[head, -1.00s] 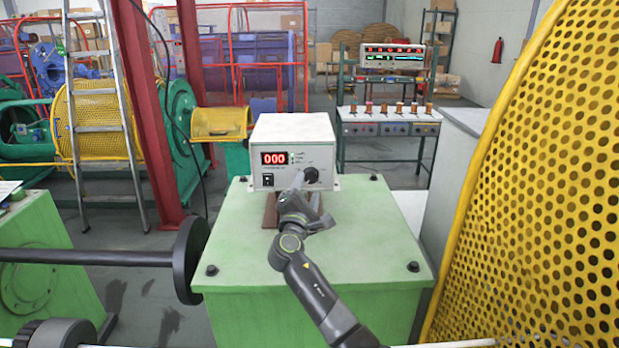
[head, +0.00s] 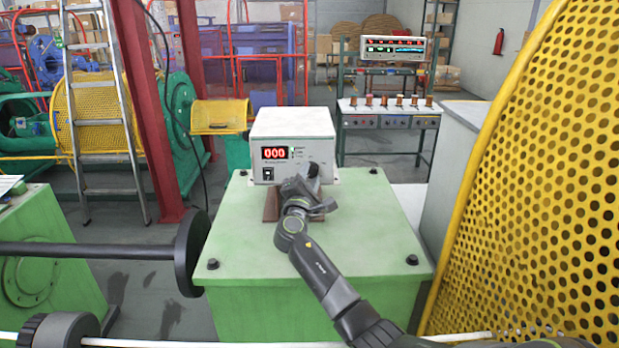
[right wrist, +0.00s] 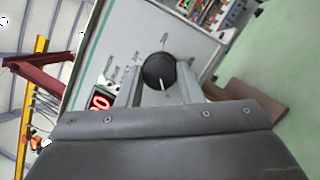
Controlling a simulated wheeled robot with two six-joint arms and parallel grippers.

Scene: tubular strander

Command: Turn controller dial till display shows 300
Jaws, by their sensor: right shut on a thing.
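Only part of the display (right wrist: 99,102) shows there, beside the left finger. My left gripper is not in view.
The green cabinet top (head: 350,230) is mostly clear, with bolts at its corners. A yellow perforated guard (head: 545,190) rises close on the right. A dark shaft with a flange (head: 190,252) is at the left. Brown rails (head: 271,205) lie below the box.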

